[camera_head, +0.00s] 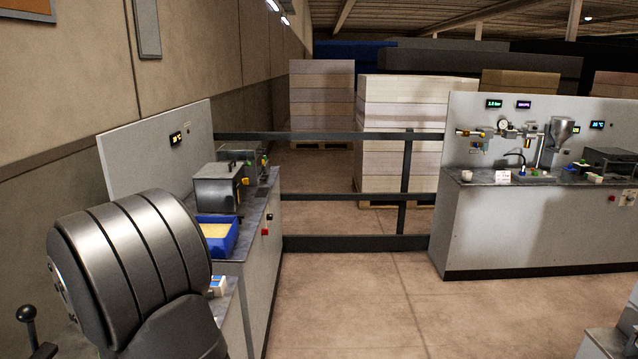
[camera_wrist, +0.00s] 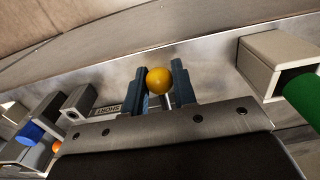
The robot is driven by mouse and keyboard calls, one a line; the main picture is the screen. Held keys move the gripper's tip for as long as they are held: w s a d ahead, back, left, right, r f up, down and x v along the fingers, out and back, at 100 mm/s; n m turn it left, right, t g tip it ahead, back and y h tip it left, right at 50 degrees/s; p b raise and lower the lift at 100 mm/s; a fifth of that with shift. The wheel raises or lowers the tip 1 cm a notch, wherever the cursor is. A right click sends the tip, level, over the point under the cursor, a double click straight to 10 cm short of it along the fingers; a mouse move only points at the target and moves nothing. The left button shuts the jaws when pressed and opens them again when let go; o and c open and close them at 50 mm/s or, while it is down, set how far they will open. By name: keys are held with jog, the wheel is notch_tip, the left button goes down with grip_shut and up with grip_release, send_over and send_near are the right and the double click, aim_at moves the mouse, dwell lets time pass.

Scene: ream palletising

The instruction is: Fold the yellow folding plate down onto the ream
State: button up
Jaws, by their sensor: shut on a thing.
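My gripper (camera_wrist: 160,80) shows in the wrist view, with its two dark blue-grey fingers shut on a round yellow-orange knob (camera_wrist: 159,80). The knob sits between the fingertips, in front of a grey metal surface. I cannot tell from this view what the knob is fixed to. I cannot make out a folding plate or a single ream for certain in either view. In the head view, a blue tray (camera_head: 231,244) on the left bench holds something flat and pale yellow (camera_head: 215,231). My gripper is not visible in the head view.
In the wrist view, a beige block with a green cylinder (camera_wrist: 303,94) is at right, and a blue-ended part (camera_wrist: 30,132) at left. In the head view, grey machines (camera_head: 217,186) stand on the left bench. Behind are a dark railing (camera_head: 340,243) and pale stacks (camera_head: 385,125).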

dwell(0.4)
jog(key=shift+d+r, duration=0.15)
jog(key=shift+r, duration=1.5)
jog(key=shift+a+r, duration=0.25)
jog(key=shift+r, duration=0.45)
jog(key=shift+a+r, duration=0.25)
jog(key=shift+r, duration=0.45)
jog(key=shift+a+r, duration=1.05)
jog(key=shift+r, duration=0.15)
jog(key=shift+a+r, duration=0.3)
jog(key=shift+a, duration=0.2)
jog(key=shift+c, duration=0.2)
jog(key=shift+a+r, duration=0.1)
jog(key=shift+a, duration=0.05)
grip_shut()
jog(key=shift+a+r, duration=0.25)
jog(key=shift+a, duration=0.3)
jog(key=o, duration=1.5)
grip_release()
jog(key=shift+o, duration=0.2)
